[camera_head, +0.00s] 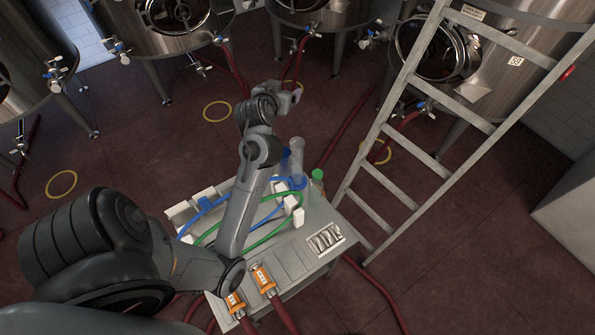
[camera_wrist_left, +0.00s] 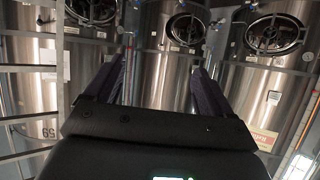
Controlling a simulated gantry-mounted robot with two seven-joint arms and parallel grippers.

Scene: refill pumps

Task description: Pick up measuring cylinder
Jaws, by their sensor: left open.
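A clear measuring cylinder (camera_head: 297,162) with a blue base stands upright at the far end of the metal cart (camera_head: 318,222). My left arm comes in from the left and reaches over the cart. My left gripper (camera_head: 291,94) is raised beyond and above the cylinder, apart from it. In the left wrist view the left gripper (camera_wrist_left: 155,80) is open, with two dark fingers spread and nothing between them. The cylinder does not show in that view. My right gripper is not in view.
A green-capped bottle (camera_head: 317,182) stands just right of the cylinder. Blue and green hoses lie on the cart, partly behind my arm. A metal ladder (camera_head: 415,140) leans right of the cart. Steel tanks (camera_head: 165,25) stand behind. Red hoses cross the floor.

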